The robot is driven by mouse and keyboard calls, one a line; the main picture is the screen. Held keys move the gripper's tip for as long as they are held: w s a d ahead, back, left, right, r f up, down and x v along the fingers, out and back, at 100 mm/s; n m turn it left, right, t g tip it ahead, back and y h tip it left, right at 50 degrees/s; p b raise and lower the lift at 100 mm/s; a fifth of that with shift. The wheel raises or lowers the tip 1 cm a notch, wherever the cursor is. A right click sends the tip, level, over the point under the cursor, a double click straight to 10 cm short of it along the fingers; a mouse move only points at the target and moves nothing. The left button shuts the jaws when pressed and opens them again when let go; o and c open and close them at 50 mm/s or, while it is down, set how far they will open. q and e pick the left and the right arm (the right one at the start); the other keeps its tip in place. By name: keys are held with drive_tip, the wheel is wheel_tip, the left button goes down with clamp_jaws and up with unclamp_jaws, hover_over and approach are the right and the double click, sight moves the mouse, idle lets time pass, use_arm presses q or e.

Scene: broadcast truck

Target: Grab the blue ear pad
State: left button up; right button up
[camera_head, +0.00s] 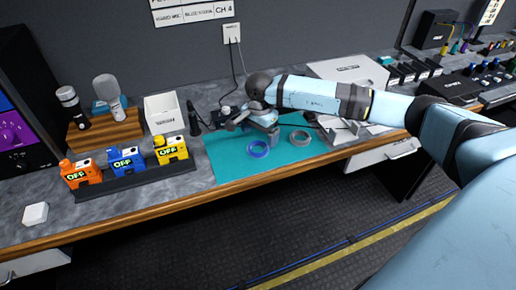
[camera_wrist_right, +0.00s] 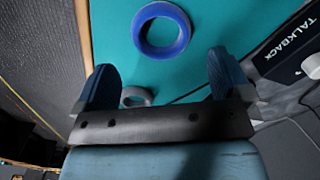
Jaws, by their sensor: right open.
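The blue ear pad (camera_head: 258,155) is a ring lying flat on the teal mat (camera_head: 230,171), near its front edge. It also shows in the right wrist view (camera_wrist_right: 180,40), beyond my fingertips and roughly between their lines. A grey ear pad (camera_head: 299,144) lies to its right on the mat; the right wrist view shows a grey ring (camera_wrist_right: 137,91) between my fingers. My left gripper is out of view.
A rack with orange, blue and yellow blocks (camera_head: 171,149) marked OFF stands left of the mat. A dark TALKBACK unit (camera_wrist_right: 285,52) is beside the mat. The desk's front edge is close.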

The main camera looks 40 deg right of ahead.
sight(260, 149)
drive_tip(key=f, duration=0.5)
drive_tip(key=shift+w+d+p, duration=0.15)
drive_tip(key=shift+d+p, duration=0.05)
drive_tip(key=shift+p, duration=0.1)
drive_tip(key=c, duration=1)
drive_tip(key=shift+r, duration=0.15)
